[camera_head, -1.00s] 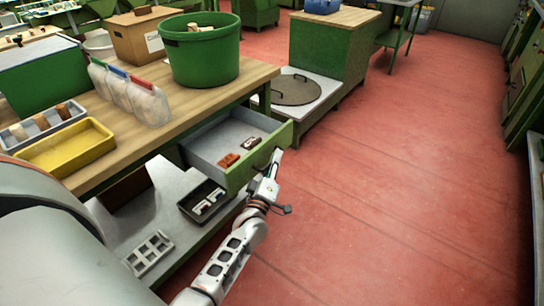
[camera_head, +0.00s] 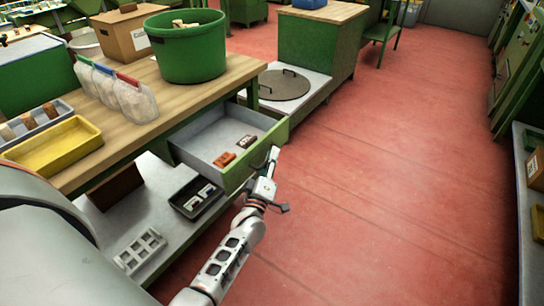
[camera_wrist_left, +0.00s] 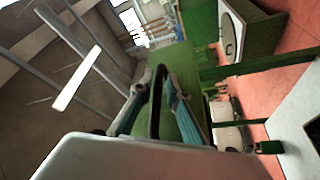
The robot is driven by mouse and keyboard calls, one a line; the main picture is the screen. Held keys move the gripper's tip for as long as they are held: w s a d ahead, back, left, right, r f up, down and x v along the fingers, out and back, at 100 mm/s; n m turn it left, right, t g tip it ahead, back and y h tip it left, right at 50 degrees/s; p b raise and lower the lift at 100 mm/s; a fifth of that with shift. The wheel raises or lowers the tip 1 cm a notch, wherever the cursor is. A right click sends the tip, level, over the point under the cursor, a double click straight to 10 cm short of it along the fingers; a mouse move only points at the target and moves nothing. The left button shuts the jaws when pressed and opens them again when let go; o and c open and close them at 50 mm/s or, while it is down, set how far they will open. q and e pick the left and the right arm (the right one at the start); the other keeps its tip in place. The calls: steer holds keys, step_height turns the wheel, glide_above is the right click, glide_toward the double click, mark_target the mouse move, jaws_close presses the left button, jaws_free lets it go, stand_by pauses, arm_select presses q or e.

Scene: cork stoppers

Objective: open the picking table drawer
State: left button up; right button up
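The picking table (camera_head: 135,112) has a wooden top and green frame. Its grey drawer (camera_head: 199,145) with a green front (camera_head: 262,152) stands pulled out, and its inside shows from above. A reddish-brown block (camera_head: 224,159) and a dark brown piece (camera_head: 247,142) lie in it. My left gripper (camera_head: 272,158) is at the outer face of the drawer front. In the left wrist view its fingers (camera_wrist_left: 159,88) are closed around a dark bar, seemingly the drawer handle, against the green panel (camera_wrist_left: 183,66). My right gripper is not in view.
A green bucket (camera_head: 188,52), clear bags (camera_head: 120,95) and a yellow tray (camera_head: 55,150) stand on the tabletop. A black tray (camera_head: 196,199) and a grey rack (camera_head: 139,249) are on the lower shelf. The red floor (camera_head: 390,180) to the right is clear.

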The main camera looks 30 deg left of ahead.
arm_select(q)
steer(key=v, duration=1.2)
steer(key=shift+d+r, duration=0.1)
stand_by(0.4)
